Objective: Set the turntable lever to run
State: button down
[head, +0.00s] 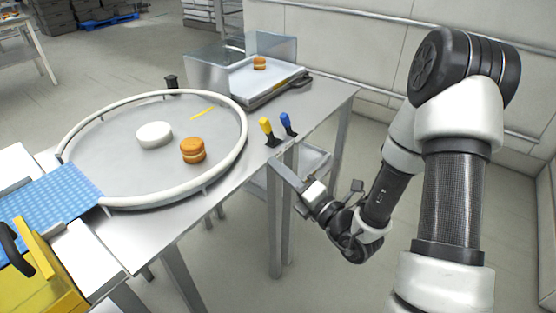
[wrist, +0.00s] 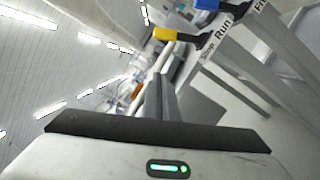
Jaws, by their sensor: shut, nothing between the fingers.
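The round grey turntable (head: 110,175) has a white rim and stands on the steel table in the head view. Two levers stand at the table's right edge: a yellow-handled one (head: 266,127) and a blue-handled one (head: 286,120). Both handles lean up and to the left. The wrist view shows the yellow handle (wrist: 166,34) and part of the blue handle (wrist: 207,4), near labels reading Stop and Run (wrist: 221,31). Which lever is at which label is unclear. My gripper (head: 277,170) is shut and empty, just below the yellow lever, apart from both handles.
A white disc (head: 154,134) and a filled round (head: 193,150) lie on the turntable. Another filled round (head: 259,63) is on a tray behind a clear guard (head: 205,74). A blue belt (head: 50,198) meets the turntable at left. The floor right of the table is clear around my arm.

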aim_at(268, 132)
jog(key=b+x, duration=0.1)
jog(key=x, duration=0.6)
jog(key=shift+w+a, duration=0.15)
jog(key=shift+a, duration=0.15)
jog(key=w, duration=0.1)
jog(key=w+d+r, duration=0.1)
jog(key=shift+w+d+r, duration=0.2)
jog(key=shift+w+d, duration=0.1)
jog(key=shift+w, duration=0.05)
jog(key=shift+w+d+r, duration=0.2)
jog(key=shift+w+d, duration=0.05)
jog(key=shift+w, duration=0.1)
